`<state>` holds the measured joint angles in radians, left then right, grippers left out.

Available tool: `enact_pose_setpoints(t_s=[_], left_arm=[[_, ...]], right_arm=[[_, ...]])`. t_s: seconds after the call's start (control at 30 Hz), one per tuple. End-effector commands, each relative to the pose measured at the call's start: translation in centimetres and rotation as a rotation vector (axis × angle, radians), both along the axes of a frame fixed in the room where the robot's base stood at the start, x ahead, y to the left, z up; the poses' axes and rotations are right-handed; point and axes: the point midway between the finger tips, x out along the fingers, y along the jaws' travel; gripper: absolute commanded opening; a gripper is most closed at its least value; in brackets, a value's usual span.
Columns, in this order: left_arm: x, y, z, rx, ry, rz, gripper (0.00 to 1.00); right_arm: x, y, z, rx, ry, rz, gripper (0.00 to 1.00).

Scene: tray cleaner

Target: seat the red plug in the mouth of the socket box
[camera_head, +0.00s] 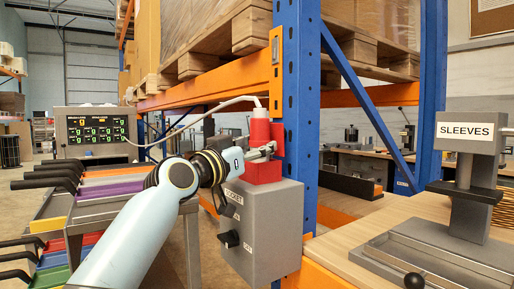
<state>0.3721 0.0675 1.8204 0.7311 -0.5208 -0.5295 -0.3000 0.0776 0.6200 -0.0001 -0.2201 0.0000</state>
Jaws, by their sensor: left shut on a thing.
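The red plug (260,129) is upright at the top of the grey socket box (272,225), with a white cable leaving its upper end. A wider red part (263,173) shows below the fingers, right at the box's top. My left gripper (265,152) comes in from the left and is shut on the red plug. The box's mouth is hidden behind the red part, so I cannot tell how deep the plug sits. The box has a label and a dark knob on its front. My right gripper is out of view.
The box stands against a blue rack post (298,85) with an orange beam beside it. A panel with green displays (95,132) is at the back left. Trays with black handles (105,188) lie left.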

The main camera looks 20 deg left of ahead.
Motion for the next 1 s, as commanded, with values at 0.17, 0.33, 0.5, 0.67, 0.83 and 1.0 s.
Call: enact_pose_setpoints(t_s=[0.17,0.33,0.5,0.67,0.83,1.0], left_arm=[[-0.01,0.01,1.21,0.0,-0.004,0.0,0.03],[-0.01,0.01,1.43,0.0,-0.004,0.0,0.03],[-0.01,0.01,1.39,-0.001,-0.005,0.0,0.03],[-0.01,0.01,1.39,-0.001,-0.005,0.0,0.03],[-0.01,0.01,1.35,0.0,-0.005,0.0,0.03],[-0.02,0.01,1.4,0.0,-0.005,0.0,0.03]], right_arm=[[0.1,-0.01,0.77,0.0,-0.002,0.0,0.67],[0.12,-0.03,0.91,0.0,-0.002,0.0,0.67],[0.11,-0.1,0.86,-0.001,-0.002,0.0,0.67],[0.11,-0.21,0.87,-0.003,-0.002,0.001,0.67],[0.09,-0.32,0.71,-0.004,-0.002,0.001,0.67],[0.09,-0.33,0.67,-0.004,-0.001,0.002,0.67]])
